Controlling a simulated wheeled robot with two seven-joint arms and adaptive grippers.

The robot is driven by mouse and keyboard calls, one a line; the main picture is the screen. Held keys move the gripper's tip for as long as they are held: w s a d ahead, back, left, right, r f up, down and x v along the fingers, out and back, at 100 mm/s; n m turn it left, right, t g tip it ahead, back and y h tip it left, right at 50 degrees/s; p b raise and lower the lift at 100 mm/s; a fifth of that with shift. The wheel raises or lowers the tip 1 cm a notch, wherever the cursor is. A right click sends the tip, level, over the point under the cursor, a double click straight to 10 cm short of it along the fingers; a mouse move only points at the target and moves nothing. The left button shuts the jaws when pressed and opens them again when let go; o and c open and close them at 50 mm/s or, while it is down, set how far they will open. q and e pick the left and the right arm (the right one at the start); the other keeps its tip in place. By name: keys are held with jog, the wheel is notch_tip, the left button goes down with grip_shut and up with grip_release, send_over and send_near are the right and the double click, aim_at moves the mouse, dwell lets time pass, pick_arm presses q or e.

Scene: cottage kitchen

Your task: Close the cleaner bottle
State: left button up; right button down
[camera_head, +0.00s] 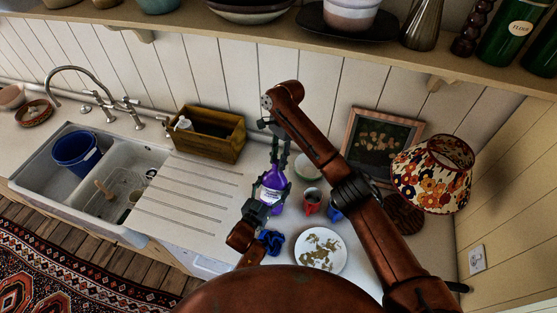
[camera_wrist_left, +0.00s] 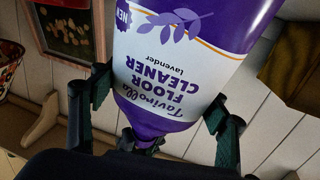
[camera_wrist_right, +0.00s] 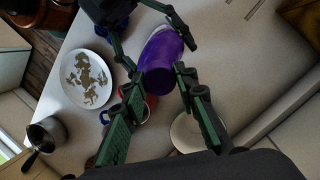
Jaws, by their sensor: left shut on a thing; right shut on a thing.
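The cleaner bottle (camera_head: 271,186) is purple with a white label and stands upright on the counter. In the left wrist view its label (camera_wrist_left: 170,65) appears upside down. My left gripper (camera_head: 268,192) is shut around the bottle's body, a finger on each side. My right gripper (camera_head: 277,150) points down from above at the bottle's top. Its fingers (camera_wrist_right: 158,85) close on a purple piece at the top, which looks like the cap (camera_wrist_right: 153,82). The fingers and the angle hide the joint between cap and neck, so I cannot tell how the cap sits.
A wooden crate (camera_head: 207,136) stands left, beyond the clear drainboard (camera_head: 180,195). A lamp (camera_head: 432,172) stands right.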

pick_arm(q)
jog(key=shift+r, duration=0.15)
pick_arm(e)
jog(key=shift+w+d+m, duration=0.1)
jog(key=shift+m, duration=0.7)
jog(key=c, duration=1.5)
grip_release()
jog(key=shift+c, duration=0.2)
jog(key=shift+v, duration=2.2)
jog(key=shift+r, duration=0.1)
jog(key=shift+c, duration=0.3)
